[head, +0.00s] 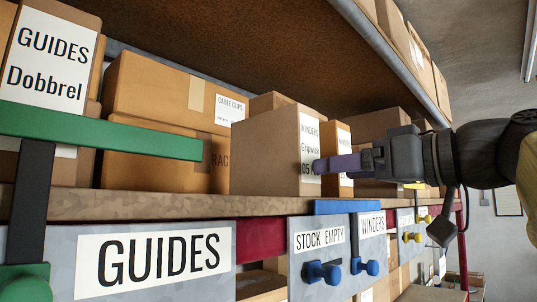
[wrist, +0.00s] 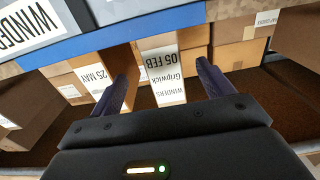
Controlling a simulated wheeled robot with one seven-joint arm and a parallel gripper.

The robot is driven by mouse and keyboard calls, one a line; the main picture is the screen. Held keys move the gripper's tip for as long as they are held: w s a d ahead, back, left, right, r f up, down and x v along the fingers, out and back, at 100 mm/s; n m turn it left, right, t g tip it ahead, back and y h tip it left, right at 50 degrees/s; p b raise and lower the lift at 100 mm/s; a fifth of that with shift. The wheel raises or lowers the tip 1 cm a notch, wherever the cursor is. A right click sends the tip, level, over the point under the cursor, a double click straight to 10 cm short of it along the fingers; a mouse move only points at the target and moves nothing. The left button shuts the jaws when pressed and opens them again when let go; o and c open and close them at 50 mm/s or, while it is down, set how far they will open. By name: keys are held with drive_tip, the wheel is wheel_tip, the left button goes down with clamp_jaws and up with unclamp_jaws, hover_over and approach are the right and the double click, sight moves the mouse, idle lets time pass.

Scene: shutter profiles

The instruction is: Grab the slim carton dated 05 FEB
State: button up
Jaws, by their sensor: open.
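The slim carton dated 05 FEB (head: 265,150) stands on the shelf, its narrow white label facing the aisle. In the wrist view its label (wrist: 163,85) reads upside down: WINDERS, Gripwick, 05 FEB. My gripper (head: 318,166) is open in front of this label and covers part of the date in the head view. In the wrist view the fingers of my gripper (wrist: 163,60) lie either side of the label, with nothing held. I cannot tell whether the fingertips reach past the carton's front face.
A carton dated 25 MAY (wrist: 90,78) stands close beside it. Larger cartons (head: 150,88) stand to the left behind a green bar (head: 100,130). A metal-edged shelf (head: 385,60) hangs above. Blue-knobbed panels (head: 322,270) hang below the shelf edge.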

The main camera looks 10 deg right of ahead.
sight(308, 170)
drive_tip(key=p+x, duration=0.2)
drive_tip(key=x, duration=0.3)
drive_tip(key=shift+w+a+r, duration=0.1)
drive_tip(key=shift+w+a, duration=0.1)
drive_tip(key=shift+w, duration=0.1)
drive_tip(key=shift+w+a, duration=0.15)
drive_tip(key=shift+w, duration=0.1)
drive_tip(key=shift+w+a+r+p, duration=0.1)
drive_tip(key=shift+w+a+p, duration=0.3)
drive_tip(key=shift+p, duration=0.25)
drive_tip(key=p+x, duration=0.2)
drive_tip(key=x, duration=0.1)
drive_tip(key=shift+d, duration=0.1)
drive_tip(key=shift+w+a+f+p, duration=0.25)
drive_tip(key=shift+w+a+p, duration=0.15)
drive_tip(key=shift+w, duration=0.05)
drive_tip(key=shift+s, duration=0.25)
